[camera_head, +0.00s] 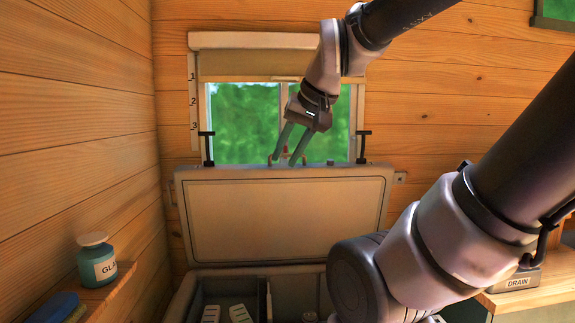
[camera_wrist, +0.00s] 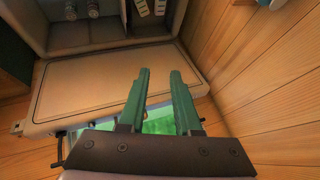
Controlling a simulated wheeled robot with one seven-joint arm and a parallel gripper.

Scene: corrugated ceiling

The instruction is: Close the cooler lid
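The cooler lid (camera_head: 287,216) stands upright and open at the back of the cooler (camera_head: 182,298), with its pale inner panel facing me. My gripper (camera_head: 283,160) is at the lid's top edge, near its middle, with the green fingers pointing down. The fingers are apart with nothing visible between them. In the wrist view, my gripper (camera_wrist: 160,75) shows two parallel green fingers over the lid (camera_wrist: 110,85), and the open cooler (camera_wrist: 110,40) lies beyond. I cannot tell whether the fingers touch the lid.
A window (camera_head: 245,120) is behind the lid, with black T-shaped posts (camera_head: 208,148) beside it. The cooler holds white items (camera_head: 240,314) in compartments. A jar (camera_head: 97,260) stands on a shelf at left. A box marked DRAIN (camera_head: 518,280) sits at right.

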